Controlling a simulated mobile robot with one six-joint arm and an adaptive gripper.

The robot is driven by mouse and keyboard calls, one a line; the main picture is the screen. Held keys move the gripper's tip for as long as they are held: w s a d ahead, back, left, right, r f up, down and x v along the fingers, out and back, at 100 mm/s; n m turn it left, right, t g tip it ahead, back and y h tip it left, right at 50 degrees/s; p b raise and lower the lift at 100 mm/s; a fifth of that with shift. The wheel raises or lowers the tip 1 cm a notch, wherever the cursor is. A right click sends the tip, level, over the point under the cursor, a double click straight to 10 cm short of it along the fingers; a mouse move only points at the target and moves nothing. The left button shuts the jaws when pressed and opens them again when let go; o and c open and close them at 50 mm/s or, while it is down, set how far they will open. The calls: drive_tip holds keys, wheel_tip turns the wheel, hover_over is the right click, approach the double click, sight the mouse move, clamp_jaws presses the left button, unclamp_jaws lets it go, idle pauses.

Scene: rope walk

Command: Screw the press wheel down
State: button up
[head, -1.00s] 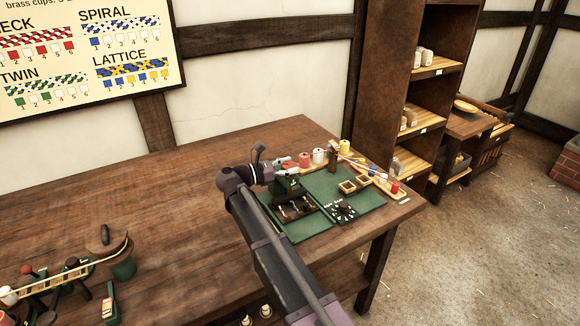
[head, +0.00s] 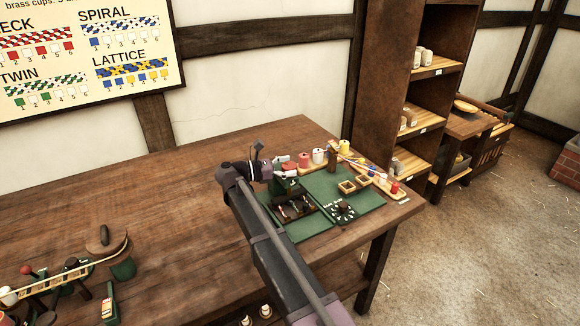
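My gripper (head: 284,164) is at the end of my arm, low over the left side of the green work mat on the bench. It points at the top of a small dark green press (head: 285,186), and my arm and wrist cover part of it. I cannot make out the press wheel clearly; it is hidden by my gripper or too small to tell. The fingers are too small to show whether they are open or closed around anything. A dark tray (head: 297,208) with small parts sits in front of the press.
A rack with a cord (head: 60,280) and a round wooden-topped pot (head: 107,244) are at left. The middle of the bench is bare.

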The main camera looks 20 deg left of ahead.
drive_tip(key=shift+a, duration=0.1)
idle(0.3)
drive_tip(key=v, duration=1.2)
idle(0.6)
